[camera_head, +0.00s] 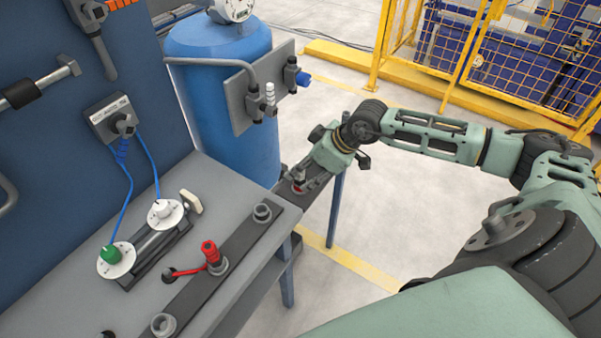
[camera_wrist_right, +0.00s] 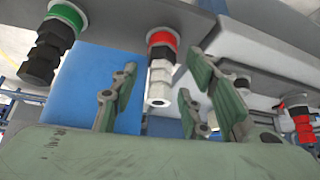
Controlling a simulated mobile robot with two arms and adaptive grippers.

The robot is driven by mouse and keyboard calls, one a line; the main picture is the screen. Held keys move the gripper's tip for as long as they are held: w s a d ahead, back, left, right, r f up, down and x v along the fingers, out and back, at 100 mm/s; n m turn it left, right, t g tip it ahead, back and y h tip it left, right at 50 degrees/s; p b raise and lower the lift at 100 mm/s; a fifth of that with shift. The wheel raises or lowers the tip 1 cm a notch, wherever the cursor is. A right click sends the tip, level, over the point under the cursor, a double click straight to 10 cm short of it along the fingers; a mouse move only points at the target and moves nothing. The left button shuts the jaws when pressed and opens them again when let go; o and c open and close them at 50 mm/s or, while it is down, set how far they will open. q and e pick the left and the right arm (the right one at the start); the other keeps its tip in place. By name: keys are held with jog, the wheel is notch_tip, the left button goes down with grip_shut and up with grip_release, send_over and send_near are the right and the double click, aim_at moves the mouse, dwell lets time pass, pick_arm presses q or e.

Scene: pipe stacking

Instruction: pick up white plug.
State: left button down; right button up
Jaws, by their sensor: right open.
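A slim fitting with a white top (camera_head: 270,92) stands upright at the grey panel on the blue tank. In the right wrist view my right gripper (camera_wrist_right: 165,100) is open, with green-grey fingers apart. A silver fitting with a pale end and a red ring (camera_wrist_right: 160,72) shows between the fingers, with no visible grip on it. I cannot tell whether it is the white plug. My left gripper is not in view.
A red plug (camera_head: 210,252) sits on the dark strip, beside an empty socket (camera_head: 263,212). Two white dials, one with a green knob (camera_head: 110,254), stand on the grey bench. The blue tank (camera_head: 215,50) is behind. A yellow fence (camera_head: 450,80) borders open floor.

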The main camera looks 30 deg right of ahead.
jog(key=shift+w+a+f, duration=0.2)
jog(key=shift+w+f, duration=0.1)
jog(key=shift+f, duration=0.25)
grip_shut()
